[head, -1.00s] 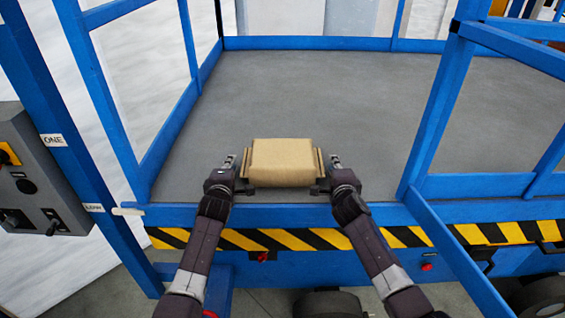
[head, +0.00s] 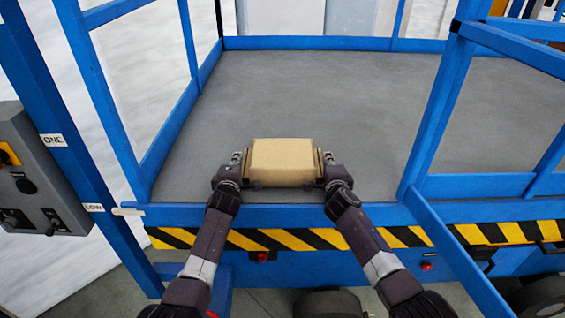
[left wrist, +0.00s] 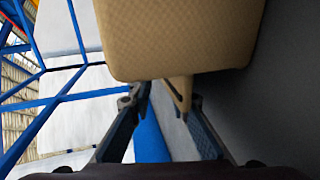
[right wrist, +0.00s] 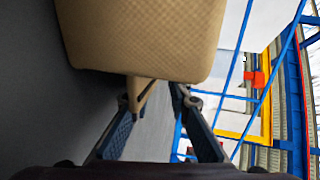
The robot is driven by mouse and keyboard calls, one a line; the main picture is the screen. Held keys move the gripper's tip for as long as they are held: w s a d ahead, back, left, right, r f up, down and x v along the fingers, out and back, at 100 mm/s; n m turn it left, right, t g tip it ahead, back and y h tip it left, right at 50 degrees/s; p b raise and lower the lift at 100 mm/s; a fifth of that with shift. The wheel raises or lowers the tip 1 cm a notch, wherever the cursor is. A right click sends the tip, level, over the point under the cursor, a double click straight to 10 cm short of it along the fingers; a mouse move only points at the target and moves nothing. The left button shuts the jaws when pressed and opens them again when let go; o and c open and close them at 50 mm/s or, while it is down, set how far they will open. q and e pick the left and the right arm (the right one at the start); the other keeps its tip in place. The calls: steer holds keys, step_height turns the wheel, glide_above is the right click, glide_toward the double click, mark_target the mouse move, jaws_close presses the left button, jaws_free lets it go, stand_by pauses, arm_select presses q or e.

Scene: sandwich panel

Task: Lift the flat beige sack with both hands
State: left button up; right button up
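The flat beige sack (head: 283,160) lies on the grey platform floor, near its front edge. It has a thin beige flap at each side end. My left gripper (head: 238,170) is at the sack's left end. In the left wrist view its fingers (left wrist: 160,108) are open, with the left flap (left wrist: 180,92) between them, closer to the right finger. My right gripper (head: 329,168) is at the sack's right end. In the right wrist view its fingers (right wrist: 158,108) are open, with the right flap (right wrist: 141,92) between them, closer to the left finger.
Blue rails (head: 437,115) stand at the sides of the platform, with a blue front edge (head: 280,214) and a black-and-yellow stripe (head: 285,239) below. A grey control box (head: 38,175) is at the far left. The platform floor (head: 340,95) behind the sack is clear.

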arm_select(q)
steer(key=shift+d, duration=0.3)
arm_select(e)
steer(key=shift+a, duration=0.35)
